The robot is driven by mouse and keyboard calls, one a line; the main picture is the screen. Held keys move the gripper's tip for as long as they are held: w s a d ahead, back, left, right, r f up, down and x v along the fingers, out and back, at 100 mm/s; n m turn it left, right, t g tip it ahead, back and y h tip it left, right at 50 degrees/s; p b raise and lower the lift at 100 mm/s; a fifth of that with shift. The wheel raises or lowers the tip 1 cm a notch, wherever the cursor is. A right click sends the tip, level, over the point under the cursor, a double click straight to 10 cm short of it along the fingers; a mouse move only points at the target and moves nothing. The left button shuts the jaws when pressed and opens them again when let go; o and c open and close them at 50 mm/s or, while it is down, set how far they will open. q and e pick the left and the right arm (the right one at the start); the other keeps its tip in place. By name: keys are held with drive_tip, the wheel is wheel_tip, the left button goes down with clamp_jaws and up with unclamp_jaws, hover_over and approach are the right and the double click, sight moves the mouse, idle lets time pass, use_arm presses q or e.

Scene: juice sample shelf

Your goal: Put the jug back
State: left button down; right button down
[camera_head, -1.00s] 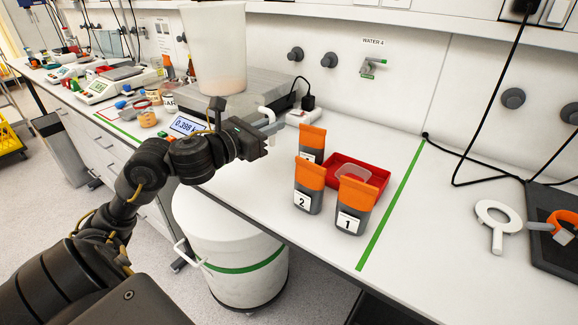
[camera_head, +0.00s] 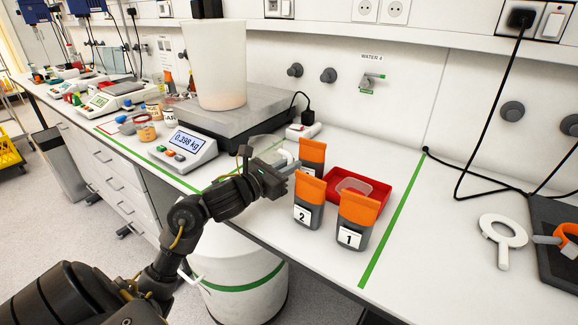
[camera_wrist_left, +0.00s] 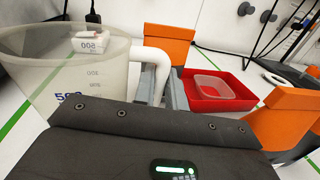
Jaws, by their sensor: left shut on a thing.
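A translucent measuring jug with a white handle shows large in the left wrist view (camera_wrist_left: 75,75). In the head view the jug (camera_head: 267,148) is partly hidden behind my left gripper (camera_head: 284,170). My left gripper is shut on the jug's white handle (camera_wrist_left: 152,65). The jug looks upright, over or on the bench between the scale and the orange-topped pouches; I cannot tell if it touches the bench. My right gripper is not in view.
Orange-topped pouches (camera_head: 309,200) stand close to the right of my gripper, with a red tray (camera_head: 378,182) behind. A scale (camera_head: 232,122) bears a tall container (camera_head: 216,65); its display (camera_head: 188,141) reads 0.398 kg. Green tape (camera_head: 393,222) marks the bench.

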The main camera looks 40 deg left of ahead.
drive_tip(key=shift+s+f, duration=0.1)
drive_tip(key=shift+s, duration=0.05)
use_arm(q)
drive_tip(key=c, duration=1.8)
unclamp_jaws()
drive_tip(key=o, duration=0.3)
drive_tip(key=shift+o, duration=0.2)
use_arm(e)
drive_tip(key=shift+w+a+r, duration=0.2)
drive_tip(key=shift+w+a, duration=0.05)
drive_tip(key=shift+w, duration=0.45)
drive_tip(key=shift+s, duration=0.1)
